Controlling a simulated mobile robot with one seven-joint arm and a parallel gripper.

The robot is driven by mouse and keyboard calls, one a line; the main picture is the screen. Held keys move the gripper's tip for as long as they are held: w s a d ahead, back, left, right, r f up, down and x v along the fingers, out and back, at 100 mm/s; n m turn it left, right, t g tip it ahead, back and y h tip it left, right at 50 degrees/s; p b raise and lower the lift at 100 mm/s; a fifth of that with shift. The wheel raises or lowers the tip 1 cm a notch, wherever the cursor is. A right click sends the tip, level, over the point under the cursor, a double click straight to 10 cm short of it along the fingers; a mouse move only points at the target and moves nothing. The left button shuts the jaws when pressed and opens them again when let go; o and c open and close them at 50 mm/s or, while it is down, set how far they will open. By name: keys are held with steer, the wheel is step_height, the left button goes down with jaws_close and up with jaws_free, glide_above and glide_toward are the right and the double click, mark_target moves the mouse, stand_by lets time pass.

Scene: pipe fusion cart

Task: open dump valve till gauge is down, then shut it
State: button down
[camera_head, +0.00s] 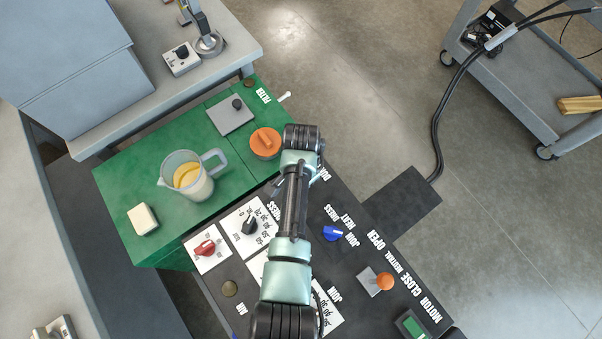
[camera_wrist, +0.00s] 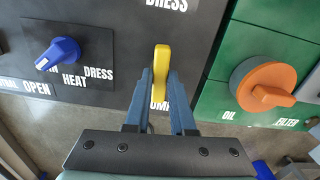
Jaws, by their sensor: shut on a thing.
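A yellow valve handle (camera_wrist: 161,62) stands on the dark panel in the wrist view. A white label beside it is partly covered and ends in "UMP". My gripper (camera_wrist: 161,84) has one finger on each side of the handle and is shut on it. The handle runs lengthwise between the fingers. In the head view my arm covers the handle and the gripper. I cannot make out a pressure gauge face or its reading in either view.
The blue dress/heat knob (camera_wrist: 58,54) is left of my gripper; the orange filter knob (camera_wrist: 266,85) is right, on the green top. The head view shows a red knob (camera_head: 204,247), black knob (camera_head: 249,225), orange-ball lever (camera_head: 384,281) and a jug (camera_head: 190,177).

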steer(key=c, duration=0.8)
jaws_free()
steer(key=shift+o, duration=0.2)
step_height(320, 180, up, 13)
steer(key=shift+w, duration=0.1)
